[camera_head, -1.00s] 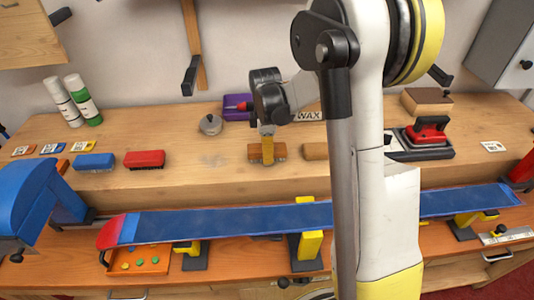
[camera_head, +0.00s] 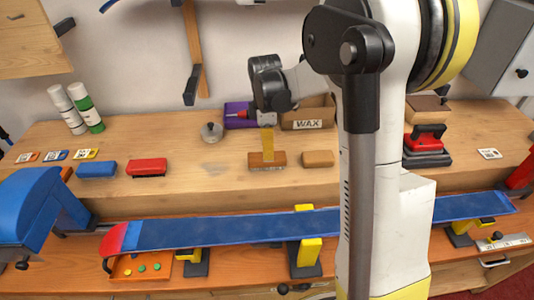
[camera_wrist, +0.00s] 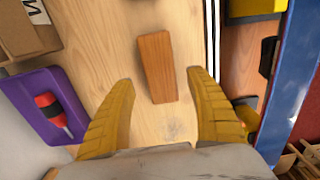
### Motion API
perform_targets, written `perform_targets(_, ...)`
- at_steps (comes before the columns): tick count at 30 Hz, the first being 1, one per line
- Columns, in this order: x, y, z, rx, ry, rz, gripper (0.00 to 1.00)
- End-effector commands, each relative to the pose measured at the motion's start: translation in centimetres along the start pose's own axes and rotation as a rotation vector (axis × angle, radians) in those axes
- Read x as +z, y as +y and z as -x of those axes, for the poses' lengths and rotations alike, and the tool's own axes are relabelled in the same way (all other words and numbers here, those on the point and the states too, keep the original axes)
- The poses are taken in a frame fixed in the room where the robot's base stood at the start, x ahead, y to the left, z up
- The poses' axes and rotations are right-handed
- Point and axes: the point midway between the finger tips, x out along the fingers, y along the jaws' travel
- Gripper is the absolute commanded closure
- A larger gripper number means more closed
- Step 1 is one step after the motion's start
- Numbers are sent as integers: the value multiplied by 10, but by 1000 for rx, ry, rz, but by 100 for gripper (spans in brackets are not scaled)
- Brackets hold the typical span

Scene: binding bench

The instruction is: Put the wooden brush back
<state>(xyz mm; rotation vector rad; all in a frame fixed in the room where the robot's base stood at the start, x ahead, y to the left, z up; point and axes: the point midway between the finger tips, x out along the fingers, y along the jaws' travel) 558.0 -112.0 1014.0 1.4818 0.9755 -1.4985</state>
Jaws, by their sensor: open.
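The wooden brush looks like a brown block (camera_head: 254,160) with a paler lower edge and lies on the raised wooden shelf of the bench. It shows as an orange-brown block in the wrist view (camera_wrist: 157,67). My gripper (camera_head: 267,157) is above it, pointing down, with its yellow fingers apart. In the wrist view the block appears between the two fingertips (camera_wrist: 162,78), with clear gaps on both sides. Nothing is held. In the head view a finger covers part of the block's top.
A paler tan block (camera_head: 318,158) lies right of the brush. Behind stand a purple tray (camera_head: 240,122) with a red-handled tool and a WAX box (camera_head: 307,124). A long blue ski or board (camera_head: 220,231) lies in front. A red-handled iron (camera_head: 426,143) stands at right.

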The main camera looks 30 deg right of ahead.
Motion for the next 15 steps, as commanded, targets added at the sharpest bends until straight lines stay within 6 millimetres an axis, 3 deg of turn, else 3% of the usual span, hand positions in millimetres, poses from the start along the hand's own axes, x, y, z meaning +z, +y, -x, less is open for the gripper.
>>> perform_targets(1,0,0,15,0,0,0,35)
perform_targets(4,0,0,34,0,0,0,35)
perform_targets(11,-1,-2,58,4,1,-7,35)
perform_targets(15,-6,-20,77,47,15,-91,35)
